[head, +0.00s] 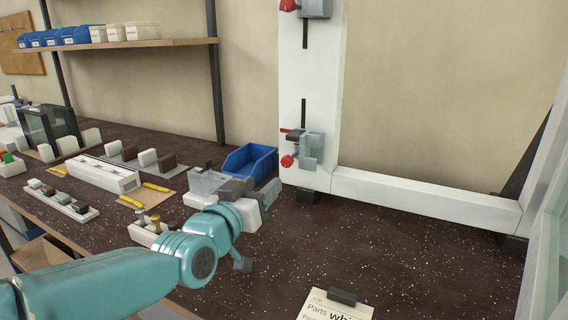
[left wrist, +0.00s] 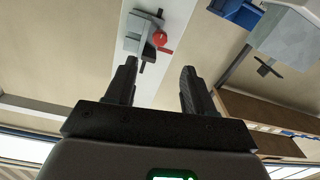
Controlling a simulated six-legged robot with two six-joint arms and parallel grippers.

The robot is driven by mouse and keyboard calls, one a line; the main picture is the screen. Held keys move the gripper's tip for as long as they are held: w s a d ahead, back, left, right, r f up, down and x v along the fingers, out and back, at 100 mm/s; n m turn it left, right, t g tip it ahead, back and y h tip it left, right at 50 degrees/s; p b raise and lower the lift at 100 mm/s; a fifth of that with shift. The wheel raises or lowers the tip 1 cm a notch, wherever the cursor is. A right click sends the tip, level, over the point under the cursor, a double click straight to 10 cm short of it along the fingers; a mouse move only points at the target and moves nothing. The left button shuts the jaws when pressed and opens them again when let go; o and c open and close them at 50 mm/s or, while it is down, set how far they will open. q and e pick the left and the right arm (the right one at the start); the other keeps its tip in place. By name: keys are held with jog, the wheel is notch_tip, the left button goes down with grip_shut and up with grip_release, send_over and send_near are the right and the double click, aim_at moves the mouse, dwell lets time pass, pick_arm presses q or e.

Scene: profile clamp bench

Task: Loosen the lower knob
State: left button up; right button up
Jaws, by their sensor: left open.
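The lower knob (head: 287,161) is red and sits on the left side of a grey clamp (head: 310,150) low on a white upright profile (head: 312,85). A second red knob (head: 289,5) is on the upper clamp, at the top edge of the head view. My left gripper (head: 254,188) is in front of and below the lower knob, apart from it. In the left wrist view, the jaws (left wrist: 160,68) are open and empty. The red knob (left wrist: 161,39) shows beyond the fingertips, between them. My right gripper is not in view.
A blue bin (head: 249,162) stands on the dark speckled bench just behind my left gripper. White blocks, yellow-handled tools and small fixtures lie to the left. A horizontal white profile (head: 430,195) runs right from the upright. A paper card (head: 335,304) is at the front; the bench between is clear.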

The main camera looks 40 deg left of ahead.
aim_at(285, 163)
pick_arm(q)
jog(key=x, duration=1.1)
jog(key=shift+w+d+p, duration=0.1)
jog(key=shift+p, duration=0.25)
jog(key=shift+c, duration=0.4)
grip_shut()
